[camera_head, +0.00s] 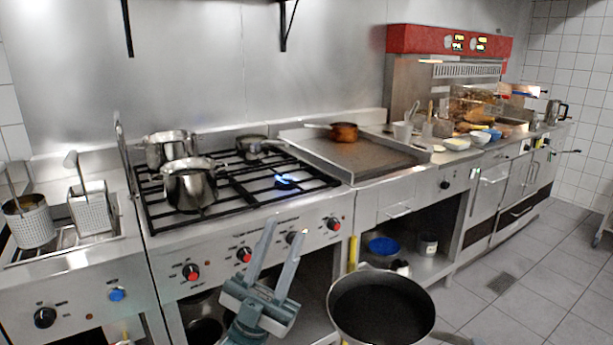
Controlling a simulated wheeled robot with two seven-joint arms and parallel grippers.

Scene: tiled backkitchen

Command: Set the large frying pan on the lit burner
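The large frying pan (380,308), dark inside with a pale rim, is in the lower middle of the head view, in front of the stove and lower than its top. Its handle runs to the bottom edge at the right; what supports the pan is not visible. The lit burner (287,182) shows a blue flame at the right front of the black stove grate. No pot stands over the flame. My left gripper (281,243) is left of the pan, in front of the stove's knobs, with its fingers apart and nothing between them. I cannot see my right gripper.
A steel pot (190,186) stands left of the flame. Another pot (168,149) and a small pan (258,147) stand behind. A flat griddle (365,160) with a copper-coloured pan (344,132) adjoins on the right. Fryer baskets (92,210) are at the left.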

